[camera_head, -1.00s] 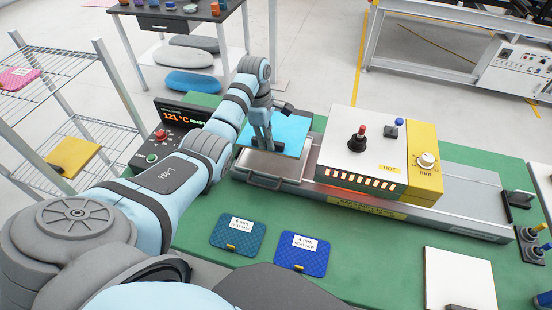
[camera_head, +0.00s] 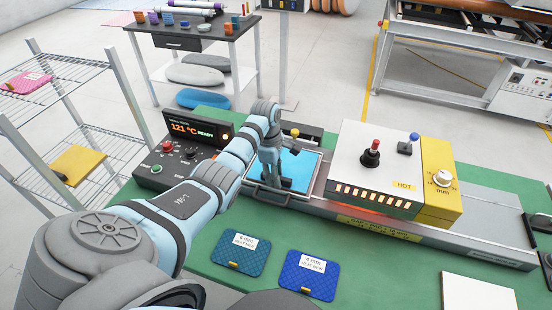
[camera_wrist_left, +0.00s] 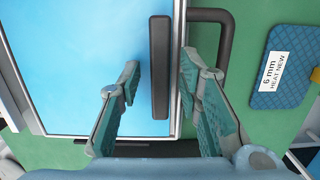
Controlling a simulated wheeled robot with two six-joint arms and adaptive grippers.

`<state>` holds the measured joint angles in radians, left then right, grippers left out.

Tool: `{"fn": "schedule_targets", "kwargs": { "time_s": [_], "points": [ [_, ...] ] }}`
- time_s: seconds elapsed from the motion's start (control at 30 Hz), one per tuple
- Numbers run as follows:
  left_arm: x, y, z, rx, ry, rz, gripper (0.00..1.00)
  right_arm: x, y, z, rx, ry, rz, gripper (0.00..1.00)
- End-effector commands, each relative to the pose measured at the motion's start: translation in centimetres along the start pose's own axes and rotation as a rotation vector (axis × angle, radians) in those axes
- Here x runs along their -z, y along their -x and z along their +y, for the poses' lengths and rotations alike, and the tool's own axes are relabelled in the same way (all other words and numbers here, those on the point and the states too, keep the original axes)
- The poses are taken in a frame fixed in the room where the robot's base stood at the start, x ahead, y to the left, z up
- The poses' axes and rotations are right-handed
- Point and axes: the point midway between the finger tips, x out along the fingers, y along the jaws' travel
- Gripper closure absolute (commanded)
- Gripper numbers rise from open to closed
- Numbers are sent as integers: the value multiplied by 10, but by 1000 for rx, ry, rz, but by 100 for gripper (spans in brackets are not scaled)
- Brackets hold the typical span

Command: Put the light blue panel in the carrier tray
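The light blue panel (camera_head: 304,168) lies in the carrier tray (camera_head: 268,195), a metal-rimmed tray at the left end of the heater's rail. In the left wrist view the panel (camera_wrist_left: 85,65) fills the tray frame (camera_wrist_left: 177,90) and looks flat inside its rim. A dark bar (camera_wrist_left: 159,95) stands over the panel near that edge. My right gripper is out of view.
The heater box (camera_head: 385,180), marked HOT, stands close to the tray's right. The control box (camera_head: 185,150) reads 121 °C READY at left. A 6 mm pad (camera_head: 241,254) and a 4 mm pad (camera_head: 308,275) lie in front on the green table (camera_head: 390,270).

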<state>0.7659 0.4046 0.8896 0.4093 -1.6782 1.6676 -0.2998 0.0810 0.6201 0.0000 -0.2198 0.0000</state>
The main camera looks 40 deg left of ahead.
Motion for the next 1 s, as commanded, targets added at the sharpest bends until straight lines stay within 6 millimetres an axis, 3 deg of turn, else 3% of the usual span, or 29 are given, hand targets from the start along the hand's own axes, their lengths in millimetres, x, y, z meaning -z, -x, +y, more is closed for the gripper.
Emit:
{"fn": "schedule_targets", "kwargs": {
  "time_s": [0.33,0.7,0.83,1.0],
  "points": [
    [0,8,1,-2,0,0,65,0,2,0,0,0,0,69],
    [0,101,1,-5,-1,-1,65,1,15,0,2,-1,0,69],
    [0,119,1,-3,0,-1,65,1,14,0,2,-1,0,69],
    [0,122,0,0,0,-1,65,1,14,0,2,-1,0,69]
  ]
}}
